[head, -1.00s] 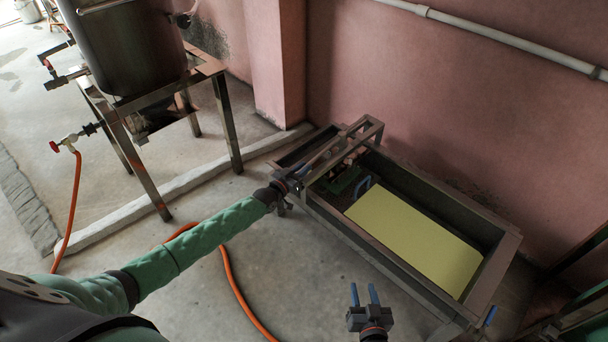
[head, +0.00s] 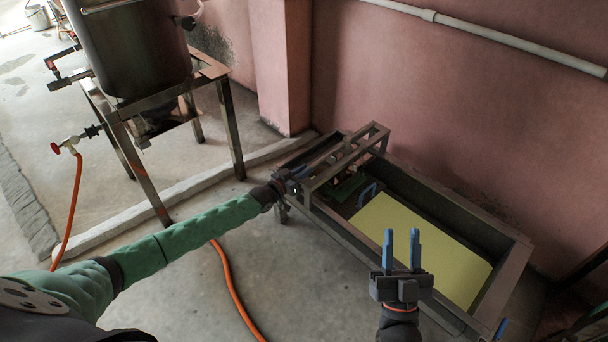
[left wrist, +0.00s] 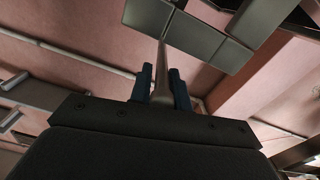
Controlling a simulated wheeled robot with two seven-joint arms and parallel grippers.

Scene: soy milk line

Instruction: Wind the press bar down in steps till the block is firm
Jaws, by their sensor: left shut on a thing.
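The press frame (head: 378,133) stands across the left end of a long metal trough (head: 352,234). My left gripper (head: 294,176) is at the near left side of this frame. In the left wrist view its blue fingers (left wrist: 162,82) are shut on a thin metal bar (left wrist: 162,58), which runs up to grey metal plates. I take this for the press bar. A pale yellow block (head: 420,230) lies flat in the trough; its firmness cannot be seen. My right gripper (head: 401,246) is open and empty, in front of the trough's near side.
A blue handle (head: 368,194) shows in the trough left of the yellow block. A steel tank (head: 130,50) on a metal stand is at the left, with an orange hose (head: 228,280) on the floor. A pink wall (head: 450,110) closes the back.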

